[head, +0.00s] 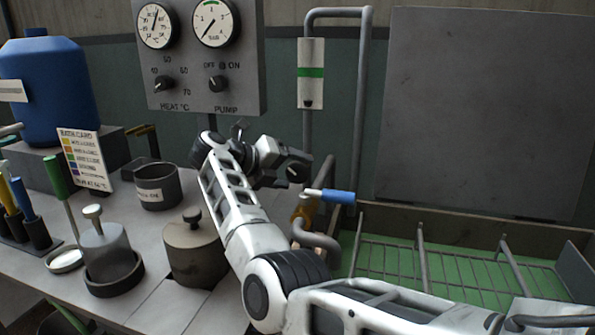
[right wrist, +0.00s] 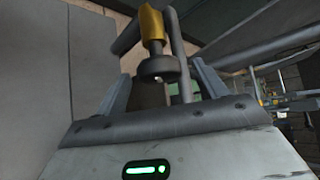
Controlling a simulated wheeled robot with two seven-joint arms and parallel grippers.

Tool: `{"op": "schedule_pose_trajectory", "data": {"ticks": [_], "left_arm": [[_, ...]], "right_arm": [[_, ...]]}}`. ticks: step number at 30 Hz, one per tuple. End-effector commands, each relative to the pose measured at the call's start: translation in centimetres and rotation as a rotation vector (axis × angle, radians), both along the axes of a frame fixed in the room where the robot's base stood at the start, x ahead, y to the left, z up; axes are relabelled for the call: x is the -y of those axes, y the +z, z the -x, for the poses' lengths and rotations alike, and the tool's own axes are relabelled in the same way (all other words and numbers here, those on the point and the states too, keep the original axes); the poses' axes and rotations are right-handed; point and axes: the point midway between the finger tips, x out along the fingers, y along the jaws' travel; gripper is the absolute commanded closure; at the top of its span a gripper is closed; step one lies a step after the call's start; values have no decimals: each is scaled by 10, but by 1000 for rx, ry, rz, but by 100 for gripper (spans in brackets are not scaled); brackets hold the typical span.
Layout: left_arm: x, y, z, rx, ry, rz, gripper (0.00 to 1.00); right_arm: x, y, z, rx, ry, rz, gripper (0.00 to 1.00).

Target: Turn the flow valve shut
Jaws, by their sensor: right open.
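The flow valve has a brass-yellow body (head: 304,208) on a grey pipe in the head view. Its lever has a blue grip (head: 339,196) that points right, nearly level. My right gripper (head: 300,168) is open just above and left of the lever, apart from it as far as I can tell. In the right wrist view, a yellow body (right wrist: 152,28) with a dark round piece below it shows beyond the gap between my open fingers (right wrist: 162,92). The blue grip does not show in that view. My left gripper is not in view.
A gauge panel (head: 245,95) with knobs stands behind. A lidded grey pot (head: 194,252), a labelled cup (head: 158,186) and a glass jar (head: 103,245) stand on the bench left of my arm. A green-floored wire rack (head: 440,262) lies right of the valve.

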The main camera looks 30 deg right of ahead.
Motion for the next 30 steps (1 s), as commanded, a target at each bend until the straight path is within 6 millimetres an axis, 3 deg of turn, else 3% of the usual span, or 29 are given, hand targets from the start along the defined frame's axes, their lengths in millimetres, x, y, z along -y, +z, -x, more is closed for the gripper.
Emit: {"op": "schedule_pose_trajectory", "data": {"ticks": [6, 16, 21, 30], "left_arm": [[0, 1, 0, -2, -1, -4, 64], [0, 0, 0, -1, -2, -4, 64], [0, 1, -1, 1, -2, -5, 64], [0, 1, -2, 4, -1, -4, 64]], "right_arm": [[19, -9, -1, 0, -1, 0, 29], [21, -11, -1, 0, 0, -1, 29], [21, -11, -1, 0, 0, -1, 72], [20, -10, -1, 21, 2, -17, 72]]}}
